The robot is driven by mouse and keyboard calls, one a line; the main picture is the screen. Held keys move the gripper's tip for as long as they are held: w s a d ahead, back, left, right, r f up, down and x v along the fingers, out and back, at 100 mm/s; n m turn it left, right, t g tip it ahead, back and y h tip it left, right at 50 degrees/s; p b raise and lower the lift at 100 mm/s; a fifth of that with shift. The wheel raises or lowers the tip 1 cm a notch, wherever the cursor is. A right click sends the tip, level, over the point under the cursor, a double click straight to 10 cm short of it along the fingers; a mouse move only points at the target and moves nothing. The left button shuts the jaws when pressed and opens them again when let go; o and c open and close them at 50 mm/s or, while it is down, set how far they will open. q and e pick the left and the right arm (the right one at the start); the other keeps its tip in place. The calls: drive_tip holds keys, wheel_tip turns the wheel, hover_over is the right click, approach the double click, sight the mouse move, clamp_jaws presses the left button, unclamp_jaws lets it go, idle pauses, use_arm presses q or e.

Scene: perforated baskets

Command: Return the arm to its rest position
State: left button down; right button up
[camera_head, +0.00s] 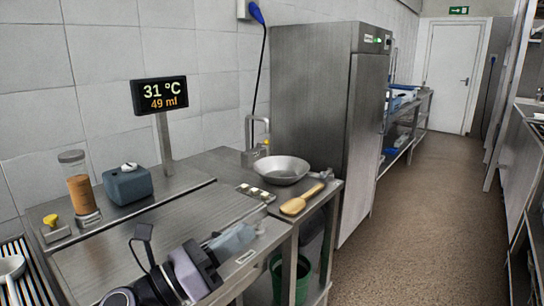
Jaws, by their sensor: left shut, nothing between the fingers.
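My left arm comes in from the bottom of the head view, with dark and pale purple links. My left gripper (246,233) is shut with nothing between its fingers. It is over the front part of the steel counter (130,250), left of the wooden spoon and in front of the metal bowl, and appears apart from both. My right gripper does not show.
The metal bowl (281,170) and wooden spoon (302,199) are at the counter's right end. A jar (77,183), blue-grey box (127,186) and display (160,95) stand behind. A steel cabinet (308,95) is beyond. The aisle floor (420,230) is clear.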

use_arm(q)
drive_tip(key=s+a+f+n+t+y, duration=0.2)
drive_tip(key=a+f+n+y, duration=0.6)
drive_tip(key=n, duration=0.7)
drive_tip(key=s+a+f+n+t+y, duration=0.1)
drive_tip(key=s+a+f+n+y, duration=0.2)
drive_tip(key=a+f+n+y, duration=0.85)
drive_tip(key=s+d+f+n+g+h, duration=0.1)
drive_tip(key=s+f+n+g, duration=0.3)
drive_tip(key=s, duration=0.3)
drive_tip(key=s+f+n+g+h, duration=0.1)
drive_tip(key=s+f+n+g, duration=0.1)
drive_tip(key=s+n+g, duration=0.35)
drive_tip(key=s+d+f+n+g+h, duration=0.1)
drive_tip(key=s+f+n+g, duration=0.3)
drive_tip(key=s, duration=0.6)
drive_tip(key=w+d+f+t+h+p, duration=0.1)
drive_tip(key=w+d+f+t, duration=0.2)
drive_tip(key=w+f+t, duration=0.3)
drive_tip(key=shift+w+f+n+t, duration=0.25)
drive_tip(key=shift+w+n+t, duration=0.2)
drive_tip(key=shift+t, duration=0.8)
drive_tip(key=shift+h, duration=0.25)
